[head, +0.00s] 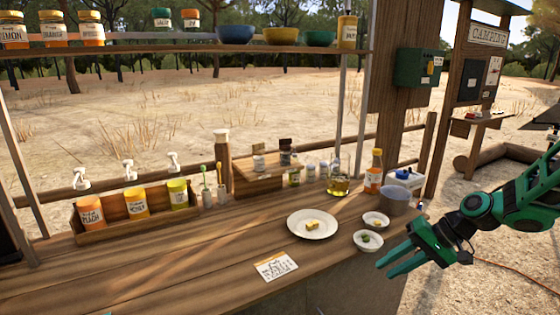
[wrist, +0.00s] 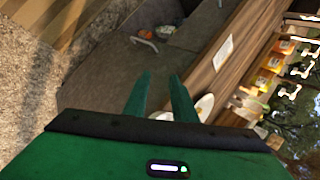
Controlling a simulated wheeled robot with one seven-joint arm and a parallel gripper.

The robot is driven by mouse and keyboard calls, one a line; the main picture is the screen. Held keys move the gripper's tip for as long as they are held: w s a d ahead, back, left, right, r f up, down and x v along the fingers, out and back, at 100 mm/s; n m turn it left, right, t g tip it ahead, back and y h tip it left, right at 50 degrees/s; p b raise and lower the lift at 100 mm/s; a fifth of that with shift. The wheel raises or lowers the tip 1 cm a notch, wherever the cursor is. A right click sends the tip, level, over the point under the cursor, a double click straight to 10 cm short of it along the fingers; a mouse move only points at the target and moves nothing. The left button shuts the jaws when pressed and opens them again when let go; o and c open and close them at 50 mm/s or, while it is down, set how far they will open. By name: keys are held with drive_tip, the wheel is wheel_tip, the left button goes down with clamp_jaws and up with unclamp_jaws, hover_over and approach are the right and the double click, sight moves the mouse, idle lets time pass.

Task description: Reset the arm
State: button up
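My gripper (head: 396,259) is at the right of the head view, at the end of my green and black arm. It hangs in the air off the right front part of the wooden counter (head: 200,265), in front of the small bowls. Its two green fingers stand apart with nothing between them. In the wrist view the fingers (wrist: 160,95) also show a gap, with the counter's front and the ground beyond.
A white plate (head: 312,224) with a yellow piece, two small bowls (head: 368,241) and a grey-blue bowl (head: 394,200) stand near the gripper. A card (head: 276,266) lies at the front. A bottle box (head: 135,212) stands left. A shelf (head: 190,49) with jars and bowls runs above.

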drive_tip(key=s+d+r+m+h, duration=0.1)
drive_tip(key=s+d+r+h, duration=0.1)
drive_tip(key=s, duration=0.7)
drive_tip(key=s+d+r+m+g+h, duration=0.1)
drive_tip(key=s+d+r+h, duration=0.2)
drive_tip(key=s, duration=0.7)
drive_tip(key=s+d+r+g+h, duration=0.1)
drive_tip(key=s+d+r+h, duration=0.1)
drive_tip(key=s+d, duration=0.4)
drive_tip(key=s, duration=0.3)
drive_tip(key=shift+s+d+r+m, duration=0.15)
drive_tip(key=shift+s+r+m, duration=0.1)
drive_tip(key=shift+m, duration=0.15)
drive_tip(key=shift+w+g, duration=0.1)
drive_tip(key=shift+g, duration=0.2)
drive_tip(key=shift+w+f+h, duration=0.25)
drive_tip(key=shift+w+h, duration=0.05)
drive_tip(key=shift+w, duration=0.35)
